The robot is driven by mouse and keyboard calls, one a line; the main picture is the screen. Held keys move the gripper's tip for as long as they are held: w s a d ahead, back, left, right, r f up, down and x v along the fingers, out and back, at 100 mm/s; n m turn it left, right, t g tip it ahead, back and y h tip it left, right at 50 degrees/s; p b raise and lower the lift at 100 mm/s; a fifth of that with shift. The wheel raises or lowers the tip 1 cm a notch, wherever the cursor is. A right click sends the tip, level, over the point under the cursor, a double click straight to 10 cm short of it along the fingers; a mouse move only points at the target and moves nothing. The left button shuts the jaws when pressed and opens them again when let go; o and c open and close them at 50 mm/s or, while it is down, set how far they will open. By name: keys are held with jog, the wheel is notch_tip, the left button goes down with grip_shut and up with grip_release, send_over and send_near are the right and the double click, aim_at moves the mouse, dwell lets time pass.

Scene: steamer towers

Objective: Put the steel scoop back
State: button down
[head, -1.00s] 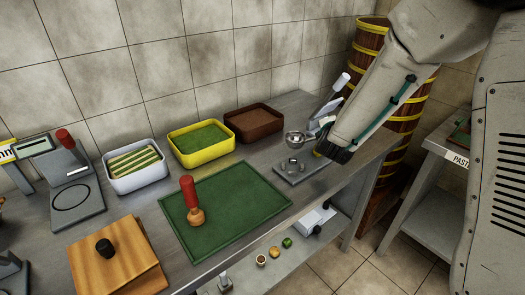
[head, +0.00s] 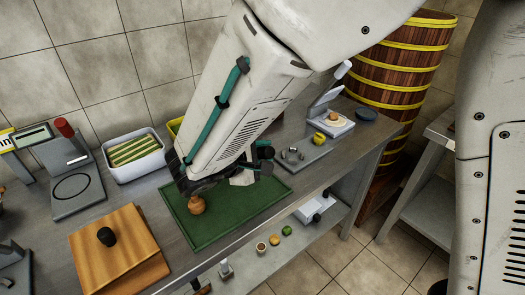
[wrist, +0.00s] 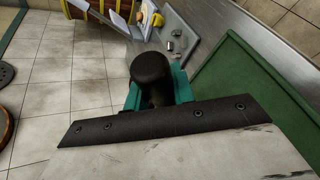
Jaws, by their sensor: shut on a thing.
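My gripper (head: 262,158) is above the right part of the green mat (head: 235,222) in the head view. A black rounded piece, seemingly the steel scoop's handle (wrist: 152,72), sits between the teal jaws of my gripper (wrist: 158,92) in the wrist view. The jaws are shut on it. The scoop's steel bowl is hidden in both views. A small metal stand (head: 293,155) with short posts is on the counter to the right of the gripper, with no bowl visible over it.
A wooden-based stamp (head: 197,205) stands on the mat, its handle hidden by my arm. A wooden box (head: 115,255) and vegetable tray (head: 133,153) are left.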

jog(key=shift+s+a+r, duration=0.1)
jog(key=shift+r, duration=0.05)
jog(key=shift+s+f, duration=0.1)
jog(key=shift+f, duration=3.45)
jog(key=c, duration=1.1)
grip_release()
jog(key=v, duration=0.8)
